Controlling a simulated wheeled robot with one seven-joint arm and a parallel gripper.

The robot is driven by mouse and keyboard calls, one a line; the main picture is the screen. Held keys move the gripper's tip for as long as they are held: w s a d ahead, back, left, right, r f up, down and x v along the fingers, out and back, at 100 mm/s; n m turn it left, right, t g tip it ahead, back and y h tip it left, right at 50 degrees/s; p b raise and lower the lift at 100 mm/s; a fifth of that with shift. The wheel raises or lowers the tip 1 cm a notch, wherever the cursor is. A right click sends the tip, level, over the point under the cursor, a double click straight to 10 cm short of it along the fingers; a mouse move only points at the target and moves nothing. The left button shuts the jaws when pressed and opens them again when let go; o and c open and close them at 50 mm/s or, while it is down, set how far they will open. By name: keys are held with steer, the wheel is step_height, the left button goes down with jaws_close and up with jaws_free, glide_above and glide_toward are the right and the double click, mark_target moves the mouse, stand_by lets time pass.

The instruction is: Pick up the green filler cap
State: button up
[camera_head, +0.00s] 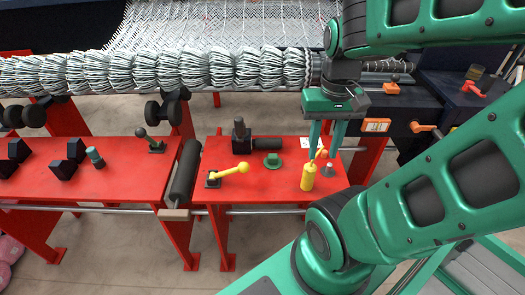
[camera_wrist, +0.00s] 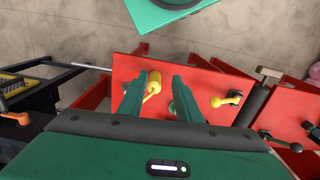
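The green filler cap (camera_head: 272,160) is a small round cap with a wider base. It sits on the red table, right of the yellow-handled lever and in front of a dark roller. In the wrist view, a small greenish shape (camera_wrist: 172,107) beside the right finger may be the cap, mostly hidden. My gripper (camera_head: 323,156) is to the right of the cap and points down over the right part of the red table. In the wrist view its two fingers (camera_wrist: 158,82) are apart, with nothing visibly held between them.
A yellow oil can (camera_head: 308,178) with a thin spout stands close to the fingers. A yellow-handled lever (camera_head: 232,171) is left of the cap. A dark block with a post (camera_head: 241,138) stands behind. A grey cone (camera_head: 328,170) is right of the can. The front table strip is clear.

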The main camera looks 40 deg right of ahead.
steer(key=shift+w+d, duration=0.1)
steer(key=shift+w, duration=0.25)
